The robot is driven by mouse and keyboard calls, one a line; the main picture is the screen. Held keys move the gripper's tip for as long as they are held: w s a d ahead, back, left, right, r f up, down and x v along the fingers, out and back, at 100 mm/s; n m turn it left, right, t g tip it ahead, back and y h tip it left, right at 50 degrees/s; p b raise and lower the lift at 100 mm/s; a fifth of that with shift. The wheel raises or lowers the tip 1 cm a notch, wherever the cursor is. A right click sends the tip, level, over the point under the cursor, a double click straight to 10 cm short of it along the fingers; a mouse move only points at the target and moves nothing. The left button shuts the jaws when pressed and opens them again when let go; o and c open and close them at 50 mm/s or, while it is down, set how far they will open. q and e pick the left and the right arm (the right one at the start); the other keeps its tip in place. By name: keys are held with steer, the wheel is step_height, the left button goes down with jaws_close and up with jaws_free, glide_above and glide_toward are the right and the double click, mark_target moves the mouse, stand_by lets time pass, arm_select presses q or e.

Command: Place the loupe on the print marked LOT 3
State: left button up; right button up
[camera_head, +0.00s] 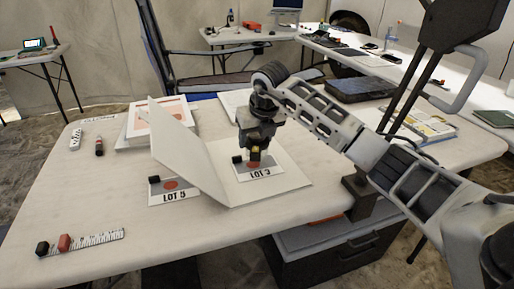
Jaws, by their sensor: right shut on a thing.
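My right gripper (256,152) points down over the print marked LOT 3 (262,173). It is shut on a small dark thing with a yellow spot, which looks like the loupe (255,150); the fingers hide much of it. I cannot tell whether it touches the print. The LOT 3 print has a red disc and lies on the flat white page of an open folder (235,195). A small black block (238,158) is at its upper left. A print marked LOT 5 (173,192) lies left of the folder's tilted cover, with another black block. My left gripper is out of view.
The folder's raised cover (190,155) stands between the two prints. A scale bar with black and red blocks (90,241) lies front left. Stacked prints (155,118) and a blue case (358,88) are at the back. The table's front left is mostly clear.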

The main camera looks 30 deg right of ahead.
mark_target(259, 140)
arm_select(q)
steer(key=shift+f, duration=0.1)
arm_select(e)
steer(key=shift+w+d+f, duration=0.1)
steer(key=shift+f, duration=1.55)
steer(key=o, duration=1)
steer(key=shift+f, duration=0.1)
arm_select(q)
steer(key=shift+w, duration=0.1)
arm_select(e)
steer(key=shift+r, duration=0.25)
arm_select(q)
steer(key=shift+p, duration=0.45)
arm_select(e)
steer(key=v, duration=1.1)
steer(key=shift+r, duration=0.35)
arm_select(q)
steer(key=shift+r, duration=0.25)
